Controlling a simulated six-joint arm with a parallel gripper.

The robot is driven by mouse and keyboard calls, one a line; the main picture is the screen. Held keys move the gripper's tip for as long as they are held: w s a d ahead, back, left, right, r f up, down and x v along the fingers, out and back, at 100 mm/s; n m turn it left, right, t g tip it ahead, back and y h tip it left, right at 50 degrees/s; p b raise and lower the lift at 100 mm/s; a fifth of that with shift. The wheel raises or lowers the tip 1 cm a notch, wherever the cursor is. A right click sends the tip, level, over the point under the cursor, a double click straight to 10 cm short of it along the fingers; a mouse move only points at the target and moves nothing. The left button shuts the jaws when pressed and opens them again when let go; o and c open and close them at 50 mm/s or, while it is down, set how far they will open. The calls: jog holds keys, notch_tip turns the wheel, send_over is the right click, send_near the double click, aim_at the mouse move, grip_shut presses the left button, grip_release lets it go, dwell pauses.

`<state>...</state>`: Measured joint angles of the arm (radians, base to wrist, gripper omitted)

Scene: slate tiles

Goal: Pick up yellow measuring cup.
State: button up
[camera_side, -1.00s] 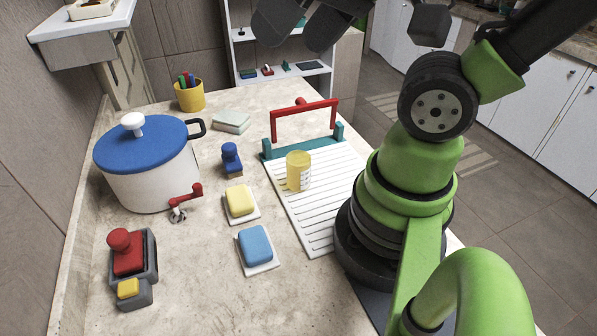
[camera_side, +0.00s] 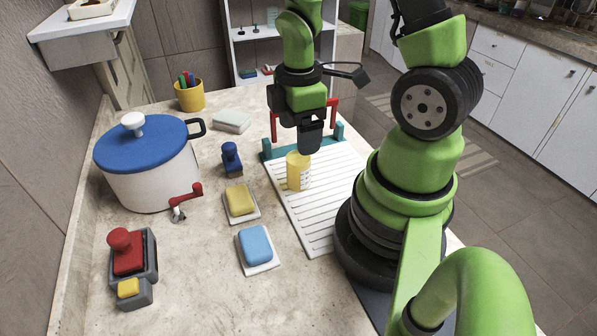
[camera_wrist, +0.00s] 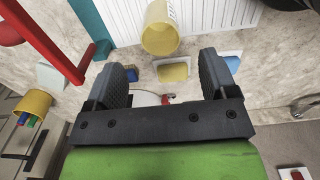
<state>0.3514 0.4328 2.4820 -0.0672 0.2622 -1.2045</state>
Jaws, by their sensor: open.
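The yellow measuring cup (camera_side: 298,171) stands on the white ribbed board (camera_side: 312,225), below my gripper in the side view. It has a pale marked scale on its side. My gripper (camera_side: 310,143) hangs just above and slightly right of the cup's rim. In the wrist view, the cup (camera_wrist: 160,30) lies ahead of my gripper (camera_wrist: 166,72), and the two fingers are apart with nothing between them. The cup's open mouth shows in the wrist view.
A red-handled teal frame (camera_side: 272,150) stands at the board's far end, close behind my gripper. A yellow soap (camera_side: 240,200), a blue soap (camera_side: 255,244) and a blue stamp (camera_side: 231,158) sit left of the board. A white pot (camera_side: 150,185) with a blue lid stands farther left.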

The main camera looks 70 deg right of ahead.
aim_at(298, 166)
jog(key=shift+a+f, duration=0.1)
jog(key=shift+f, duration=4.1)
jog(key=c, duration=1)
